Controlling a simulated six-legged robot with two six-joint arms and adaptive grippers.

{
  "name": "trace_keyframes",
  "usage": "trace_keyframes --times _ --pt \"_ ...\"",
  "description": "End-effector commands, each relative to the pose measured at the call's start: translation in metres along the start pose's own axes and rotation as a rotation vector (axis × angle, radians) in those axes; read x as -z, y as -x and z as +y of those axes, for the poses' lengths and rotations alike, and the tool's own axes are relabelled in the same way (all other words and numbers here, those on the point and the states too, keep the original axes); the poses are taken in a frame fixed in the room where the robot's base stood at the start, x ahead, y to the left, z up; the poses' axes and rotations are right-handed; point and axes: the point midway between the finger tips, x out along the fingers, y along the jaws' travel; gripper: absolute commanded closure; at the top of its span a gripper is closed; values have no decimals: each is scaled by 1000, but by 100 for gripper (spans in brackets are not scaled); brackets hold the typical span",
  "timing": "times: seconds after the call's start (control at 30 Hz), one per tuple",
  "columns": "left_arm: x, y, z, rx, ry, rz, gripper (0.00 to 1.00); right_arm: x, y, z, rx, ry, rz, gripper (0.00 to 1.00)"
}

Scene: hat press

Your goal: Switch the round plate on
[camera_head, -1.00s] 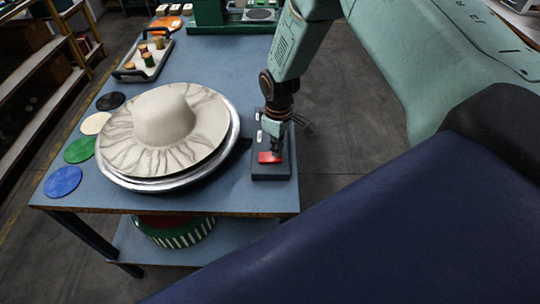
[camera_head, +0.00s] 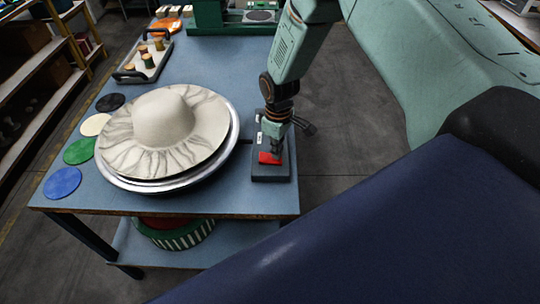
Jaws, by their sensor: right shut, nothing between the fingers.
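The round plate (camera_head: 226,152) is a silver and dark disc near the front of the blue table. A cream wide-brimmed hat (camera_head: 166,122) lies on it and hides most of its top. To its right stands a dark switch box (camera_head: 271,174) with a red rocker switch (camera_head: 268,158) and small white labels. My right gripper (camera_head: 277,152) is shut and empty, pointing down at the red switch. Its tips are at the switch and look to touch it; the fingers hide part of the box. My left gripper is not in view.
Black, cream, green and blue discs (camera_head: 63,183) lie along the table's (camera_head: 100,200) left edge. A tray (camera_head: 146,62) with several spools and a green machine (camera_head: 213,18) stand farther back. A striped round box (camera_head: 178,234) sits on the lower shelf.

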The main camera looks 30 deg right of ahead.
Motion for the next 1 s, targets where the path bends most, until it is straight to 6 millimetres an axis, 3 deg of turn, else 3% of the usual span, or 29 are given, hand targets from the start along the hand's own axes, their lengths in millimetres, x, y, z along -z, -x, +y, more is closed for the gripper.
trace_keyframes --times 0.8,1.0 --pt "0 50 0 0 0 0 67 0 60 0 0 0 0 100" --pt "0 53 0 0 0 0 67 0 64 0 1 0 -1 100"
